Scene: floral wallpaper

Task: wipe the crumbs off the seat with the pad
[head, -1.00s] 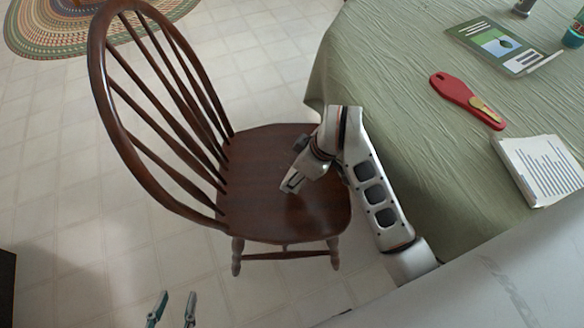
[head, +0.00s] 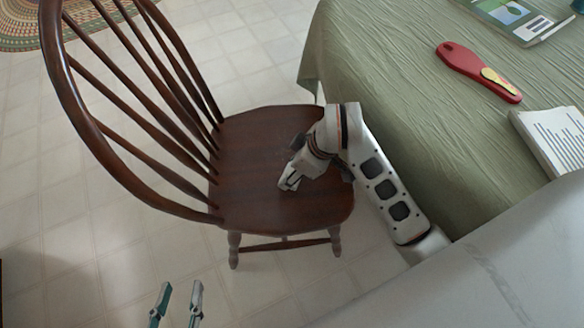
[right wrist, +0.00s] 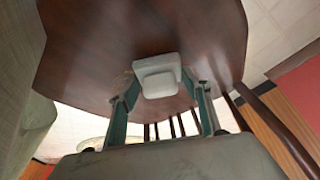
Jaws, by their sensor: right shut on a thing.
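The seat (head: 245,150) is the dark brown wooden seat of a spindle-back chair; it also shows in the right wrist view (right wrist: 85,55). My right gripper (head: 289,183) is over the seat's right half. In the right wrist view its teal fingers are shut on the pad (right wrist: 158,85), a small white block held at the seat surface; whether it touches cannot be told. Faint pale specks, perhaps crumbs (right wrist: 124,76), lie left of the pad. In the head view the pad is hidden and no crumbs can be made out. My left gripper (head: 179,290) is open and empty, low at the left.
A table with a green cloth (head: 400,75) stands right of the chair, close to my right arm. On it lie a red-handled tool (head: 475,72), a notepad (head: 555,140) and a printed card (head: 510,18). The chair's curved back (head: 75,120) rises at the left. Tiled floor is clear in front.

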